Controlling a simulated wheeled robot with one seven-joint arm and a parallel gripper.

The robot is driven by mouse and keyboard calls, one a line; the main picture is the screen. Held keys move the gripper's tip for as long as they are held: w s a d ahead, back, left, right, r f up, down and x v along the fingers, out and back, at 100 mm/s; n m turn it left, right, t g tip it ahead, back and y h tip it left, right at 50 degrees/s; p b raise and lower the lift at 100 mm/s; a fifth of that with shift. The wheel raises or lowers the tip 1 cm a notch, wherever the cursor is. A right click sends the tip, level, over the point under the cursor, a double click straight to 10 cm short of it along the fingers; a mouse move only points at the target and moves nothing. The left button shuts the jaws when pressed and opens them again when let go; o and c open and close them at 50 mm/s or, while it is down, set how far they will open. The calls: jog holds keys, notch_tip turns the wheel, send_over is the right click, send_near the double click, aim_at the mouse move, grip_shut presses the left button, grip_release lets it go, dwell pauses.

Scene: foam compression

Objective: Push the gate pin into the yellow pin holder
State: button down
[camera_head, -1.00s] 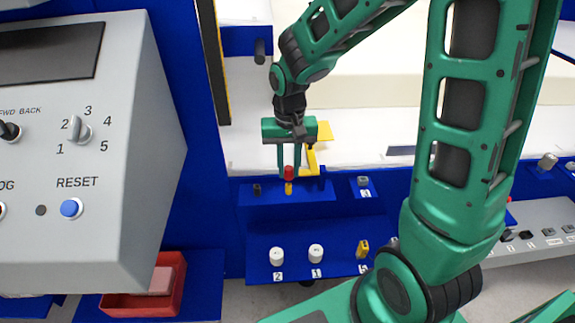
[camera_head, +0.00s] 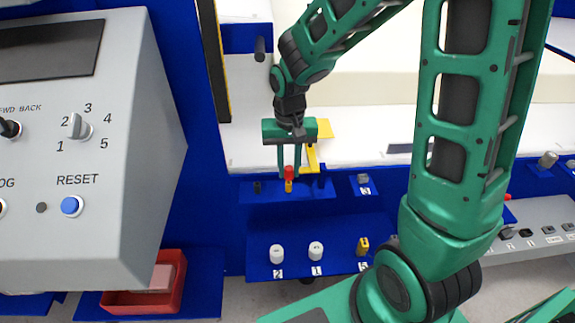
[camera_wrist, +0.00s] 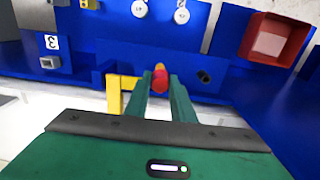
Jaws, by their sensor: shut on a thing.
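My gripper (camera_head: 289,170) points down over the blue ledge, its two green fingers shut around the red-topped gate pin (camera_head: 289,172). In the wrist view the red end of the pin (camera_wrist: 160,82) shows between the fingertips. A small yellow piece, which looks like the pin holder (camera_head: 289,187), shows directly below the red part. It peeks out behind the pin in the wrist view (camera_wrist: 160,65). I cannot tell how deep the pin sits in it.
A yellow bracket (camera_head: 312,158) stands just right of the fingers. A dark peg (camera_head: 257,187) is on the ledge to the left. White knobs (camera_head: 277,254) and a yellow part (camera_head: 363,246) sit on the lower blue shelf. A red bin (camera_head: 175,267) is at lower left.

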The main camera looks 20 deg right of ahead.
aim_at(289, 168)
jog(key=shift+f, duration=1.1)
jog(key=c, duration=1.4)
grip_release()
jog(key=shift+c, duration=0.2)
jog(key=shift+r, duration=0.15)
jog(key=shift+r, duration=2.9)
